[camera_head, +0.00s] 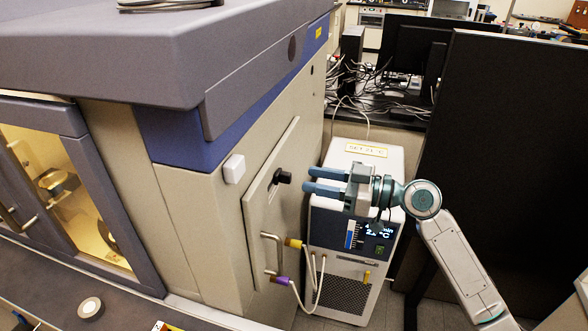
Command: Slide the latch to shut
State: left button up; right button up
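A black latch knob (283,177) sticks out near the top of a beige side panel (262,215) on the large instrument. Whether the latch is open or shut cannot be told from this view. My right gripper (305,180) comes in from the right, with its two blue-grey fingers pointing left at the knob. The fingers are parallel with a narrow gap between them and nothing held. Their tips look a little right of the knob, apart from it. My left gripper is not in view.
A metal handle (272,252) and hose fittings, one yellow (293,243) and one purple (281,281), sit low on the panel. A white chiller unit (345,295) stands behind my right gripper. A dark partition (500,130) fills the right. A white box (234,168) is on the instrument wall.

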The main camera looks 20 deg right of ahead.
aim_at(291, 175)
jog(key=p+x, duration=0.1)
jog(key=x, duration=0.2)
jog(key=shift+w+a+r+p, duration=0.15)
jog(key=shift+w+a+p, duration=0.1)
jog(key=shift+p, duration=0.1)
jog(key=shift+p+x, duration=0.3)
jog(key=shift+x, duration=0.6)
grip_shut()
jog(key=shift+s+a+f+b, duration=0.1)
jog(key=shift+s+a+b, duration=0.3)
jog(key=shift+s, duration=0.3)
jog(key=shift+s+a+f+b, duration=0.1)
jog(key=shift+s+a+b, duration=0.1)
jog(key=shift+s+a, duration=0.45)
jog(key=shift+d+f, duration=0.1)
jog(key=shift+d, duration=0.1)
jog(key=shift+c, duration=1.8)
grip_release()
jog(key=o, duration=0.4)
jog(key=shift+s, duration=0.15)
jog(key=shift+c, duration=0.2)
jog(key=shift+a, duration=0.1)
